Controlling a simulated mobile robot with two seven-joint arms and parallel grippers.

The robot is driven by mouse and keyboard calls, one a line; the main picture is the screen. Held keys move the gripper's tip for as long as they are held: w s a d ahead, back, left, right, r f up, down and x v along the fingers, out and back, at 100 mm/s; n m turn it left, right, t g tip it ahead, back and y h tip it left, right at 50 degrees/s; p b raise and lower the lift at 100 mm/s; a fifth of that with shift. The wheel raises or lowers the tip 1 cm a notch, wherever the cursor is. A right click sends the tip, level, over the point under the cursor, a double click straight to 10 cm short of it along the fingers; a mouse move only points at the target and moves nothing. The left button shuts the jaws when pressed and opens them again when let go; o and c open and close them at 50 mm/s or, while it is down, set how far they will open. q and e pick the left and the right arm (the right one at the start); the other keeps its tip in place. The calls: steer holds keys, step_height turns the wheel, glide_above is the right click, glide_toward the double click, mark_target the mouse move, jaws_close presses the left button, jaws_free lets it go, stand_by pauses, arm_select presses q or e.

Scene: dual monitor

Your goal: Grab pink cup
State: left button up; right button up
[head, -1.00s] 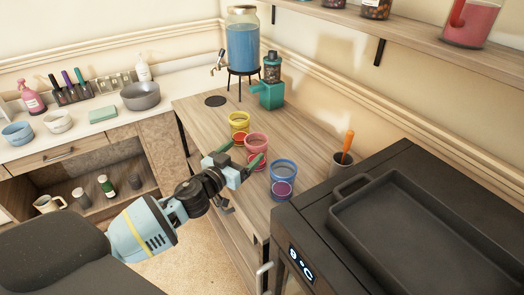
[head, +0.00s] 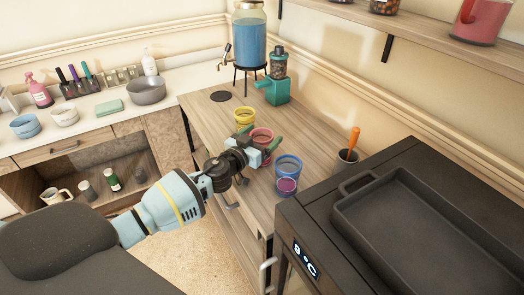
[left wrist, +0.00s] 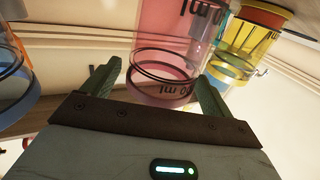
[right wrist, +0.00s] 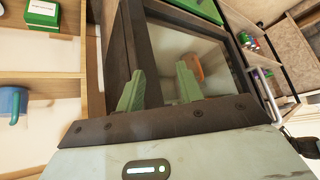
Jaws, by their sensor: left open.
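The pink cup (head: 264,132) stands on the wooden counter between the yellow cup and the blue cup. My left gripper (head: 259,140) is at the pink cup and partly hides it. In the left wrist view the pink cup (left wrist: 165,45) shows between the two green fingers of the open left gripper (left wrist: 157,88), one finger on each side; contact cannot be told. My right gripper (right wrist: 161,86) shows only in the right wrist view, its fingers apart with nothing held between them.
The yellow cup (head: 244,115) stands close behind the pink cup, and the blue cup (head: 289,166) stands in front to the right. A dark oven with a tray (head: 425,230) is at the right. A teal grinder (head: 278,88) and a blue dispenser (head: 249,40) stand at the back.

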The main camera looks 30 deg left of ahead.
arm_select(q)
steer(key=shift+w, duration=0.25)
arm_select(e)
steer(key=shift+s, duration=0.25)
arm_select(q)
steer(key=shift+c, duration=0.3)
steer(key=c, duration=1.4)
steer(key=shift+o, duration=0.2)
steer(key=shift+r, duration=0.1)
